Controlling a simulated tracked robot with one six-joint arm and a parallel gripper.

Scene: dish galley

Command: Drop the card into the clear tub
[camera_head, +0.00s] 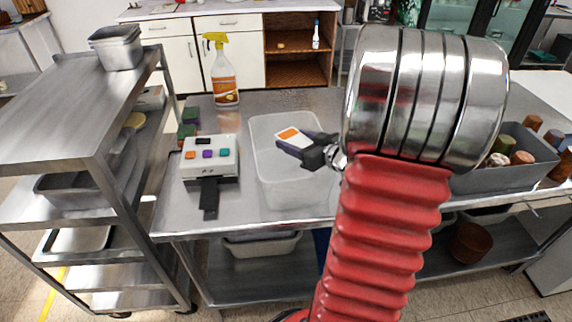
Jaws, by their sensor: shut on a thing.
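My gripper (291,143) is shut on a white card with an orange patch (291,134). It holds the card above the clear tub (265,168), which stands on the steel table in the middle of the view. The card appears over the right part of the tub, but its exact height above the floor of the tub cannot be told. My red arm and its metal rings cover the area right of the tub and hide part of the table.
Left of the tub is a white device with coloured buttons (210,155) and a dark strip at its front. A spray bottle (222,80) stands behind it. A grey bin (505,172) with several jars is at the right. A steel shelf cart (75,85) stands at the left.

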